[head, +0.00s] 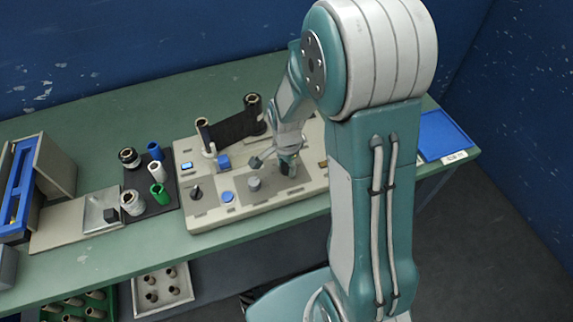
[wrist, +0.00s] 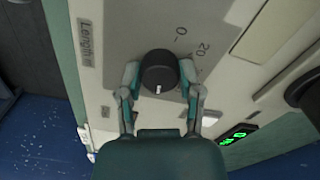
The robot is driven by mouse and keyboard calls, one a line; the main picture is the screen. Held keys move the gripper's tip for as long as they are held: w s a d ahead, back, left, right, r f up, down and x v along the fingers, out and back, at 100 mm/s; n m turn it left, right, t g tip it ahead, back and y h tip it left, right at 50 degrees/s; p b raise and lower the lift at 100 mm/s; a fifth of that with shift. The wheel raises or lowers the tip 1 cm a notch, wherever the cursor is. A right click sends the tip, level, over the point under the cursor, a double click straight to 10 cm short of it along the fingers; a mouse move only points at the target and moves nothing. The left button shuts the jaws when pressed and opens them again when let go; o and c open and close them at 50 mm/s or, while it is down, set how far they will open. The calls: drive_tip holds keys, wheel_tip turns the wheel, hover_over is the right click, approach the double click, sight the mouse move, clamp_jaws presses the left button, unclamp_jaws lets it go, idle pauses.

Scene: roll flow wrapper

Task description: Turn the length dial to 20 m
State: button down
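The length dial (wrist: 158,70) is a round black knob on the beige panel, beside a "Length" label (wrist: 87,40). Its white pointer mark (wrist: 158,89) faces the bottom of the wrist view, towards my gripper's palm. A "0" (wrist: 181,31) and a "20" (wrist: 202,49) are printed up and right of the dial; the pointer is at neither. My gripper (wrist: 159,74) has one finger on each side of the dial, and both appear to touch it. In the head view my gripper (head: 288,166) is down at the machine's right part, hiding the dial.
The wrapper machine (head: 210,215) carries a black film roll (head: 235,127), a blue button (head: 227,197) and a grey knob (head: 254,184). A green display (wrist: 238,134) is near the right finger. Spools stand on a black mat (head: 170,198) to the left; a blue tray (head: 440,132) is right.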

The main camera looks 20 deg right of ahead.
drive_tip(key=shift+n, duration=0.4)
drive_tip(key=n, duration=0.4)
drive_tip(key=shift+n, duration=0.3)
drive_tip(key=n, duration=0.6)
drive_tip(key=shift+w, duration=0.1)
drive_tip(key=n, duration=0.6)
drive_tip(key=shift+n, duration=0.4)
drive_tip(key=n, duration=0.5)
drive_tip(key=shift+n, duration=0.4)
drive_tip(key=shift+c, duration=1.3)
unclamp_jaws()
